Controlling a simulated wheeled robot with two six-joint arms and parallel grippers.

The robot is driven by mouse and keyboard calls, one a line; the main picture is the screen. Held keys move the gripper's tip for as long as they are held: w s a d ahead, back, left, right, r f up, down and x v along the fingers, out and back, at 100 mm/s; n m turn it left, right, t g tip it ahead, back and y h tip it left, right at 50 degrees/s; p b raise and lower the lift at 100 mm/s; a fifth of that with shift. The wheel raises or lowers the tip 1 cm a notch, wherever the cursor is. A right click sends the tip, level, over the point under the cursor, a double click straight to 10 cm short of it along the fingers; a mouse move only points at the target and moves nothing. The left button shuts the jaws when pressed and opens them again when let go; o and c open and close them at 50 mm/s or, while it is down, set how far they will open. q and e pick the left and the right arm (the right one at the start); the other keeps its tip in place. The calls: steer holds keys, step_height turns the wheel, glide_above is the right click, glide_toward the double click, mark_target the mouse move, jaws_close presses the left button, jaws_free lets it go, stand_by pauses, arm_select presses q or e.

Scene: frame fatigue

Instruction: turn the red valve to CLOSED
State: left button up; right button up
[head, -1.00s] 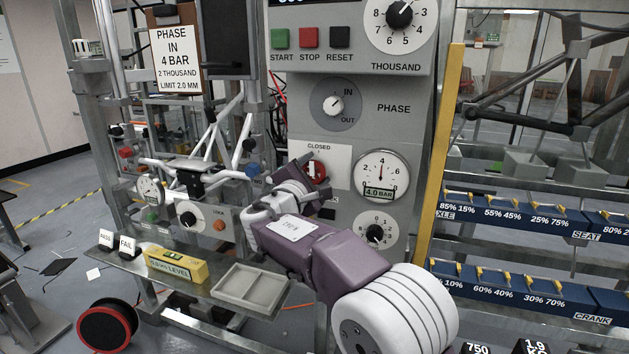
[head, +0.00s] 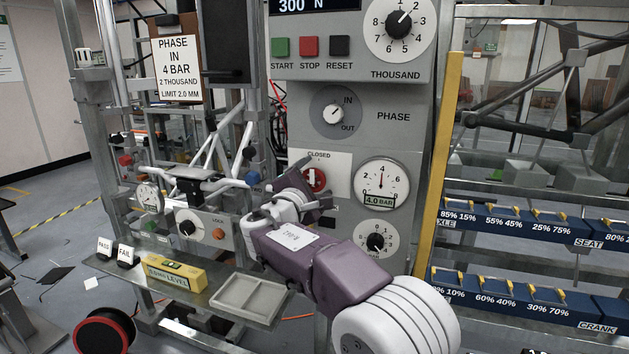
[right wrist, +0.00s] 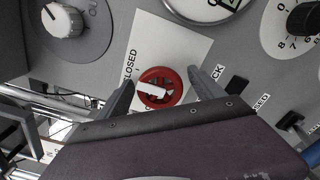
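The red valve (head: 314,181) is a round knob with a white bar, on a white plate (head: 334,163) on the grey panel. The word CLOSED is printed above it in the head view. In the right wrist view the valve (right wrist: 161,88) sits between my two fingers, and its white bar points left, to the side where CLOSED is printed. My right gripper (right wrist: 162,92) is open, with one finger on each side of the valve and visible gaps. In the head view the right gripper (head: 316,184) partly covers the valve. My left gripper is not in view.
A pressure gauge (head: 381,184) and a lower dial (head: 376,242) sit right of the valve, and the PHASE knob (head: 335,112) above. A yellow post (head: 440,170) stands to the right. A shelf with a grey tray (head: 248,300) and a yellow level (head: 174,271) is lower left.

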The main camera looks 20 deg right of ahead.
steer(key=v, duration=0.9)
steer(key=shift+p, duration=0.3)
steer(key=s+d+f+m+g+y, duration=0.1)
steer(key=s+d+f+m+g, duration=0.15)
steer(key=f, duration=0.55)
steer(key=s+d+f+m+g+y, duration=0.1)
steer(key=s+d+f+g, duration=0.2)
steer(key=f, duration=0.5)
steer(key=s+d+f+m+g+y, duration=0.1)
steer(key=s+d+f+g, duration=0.15)
steer(key=f, duration=0.45)
steer(key=s+a+f+m+g+y, duration=0.3)
steer(key=s+f+m+g+y, duration=0.35)
steer(key=s+f+m, duration=0.75)
steer(key=s+r+p, duration=0.3)
steer(key=r+p, duration=2.4)
steer(key=p, duration=0.2)
steer(key=shift+r+t+y, duration=0.3)
steer(key=shift+t+y, duration=0.05)
